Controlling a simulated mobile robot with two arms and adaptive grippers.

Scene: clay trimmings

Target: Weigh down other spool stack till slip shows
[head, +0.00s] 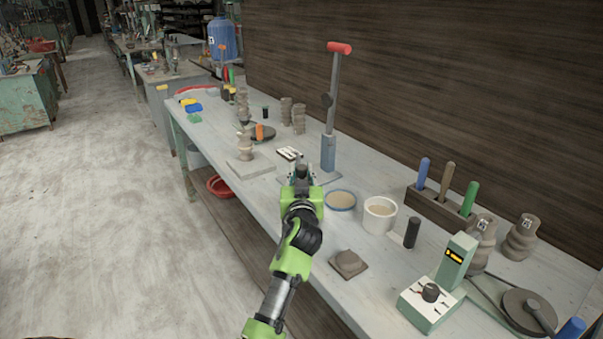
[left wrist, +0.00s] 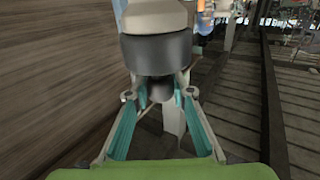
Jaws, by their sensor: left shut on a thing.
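My left gripper (head: 302,178) is raised over the bench, in front of the red-handled lever stand. It is shut on a dark cylinder (left wrist: 157,50), seen in the left wrist view with a pale, rounded block at its upper end. In the head view this thing is small and mostly hidden by the fingers. A clay spool stack (head: 245,146) stands upright on a square slab, left of the gripper and apart from it. Another stack (head: 243,101) of clay pieces stands farther back. My right gripper is not in view.
The lever stand (head: 329,150) rises close behind the gripper. A blue-rimmed dish (head: 340,200), white pot (head: 380,216), black cylinder (head: 411,233) and clay block (head: 348,263) stand to its right. A green-and-white device (head: 431,300) is at front right. The bench's front edge runs below my arm.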

